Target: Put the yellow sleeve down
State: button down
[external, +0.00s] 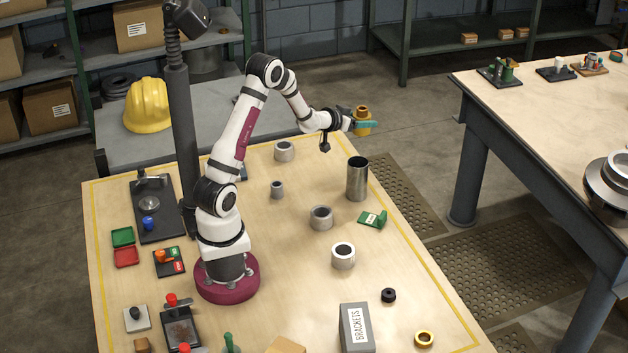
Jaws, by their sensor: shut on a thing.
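The teal fingers cover part of the sleeve. The sleeve looks roughly upright. The exact height above the table cannot be told.
A tall metal cylinder (357,178) stands below and in front of the gripper. A yellow ring (424,339) and brackets box (356,327) are nearer.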

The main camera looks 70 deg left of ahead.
jog(key=d+m+h, duration=0.8)
jog(key=d+h, duration=0.2)
jog(key=d, duration=1.6)
jog(key=s+d+m+g+h, duration=0.45)
jog(key=s+d, duration=0.25)
jog(key=d, duration=0.4)
jog(key=s+d+m+g+h, duration=0.3)
jog(key=s+d+m, duration=0.2)
jog(key=s+d, duration=0.45)
jog(key=w+a+f, duration=0.2)
jog(key=w+f, duration=0.1)
jog(key=f, duration=0.1)
jog(key=w+a+f, duration=0.2)
jog(key=w+f, duration=0.1)
jog(key=f, duration=0.1)
jog(key=w+a+f, duration=0.1)
jog(key=w+f, duration=0.2)
jog(key=f, duration=0.1)
jog(key=shift+w+a, duration=0.3)
jog(key=shift+a, duration=0.1)
jog(key=shift+w+a+f, duration=0.15)
jog(key=shift+a+f, duration=0.05)
jog(key=shift+f, duration=0.1)
jog(key=shift+f+m, duration=0.25)
jog(key=shift+f, duration=1.5)
jog(key=shift+f, duration=0.15)
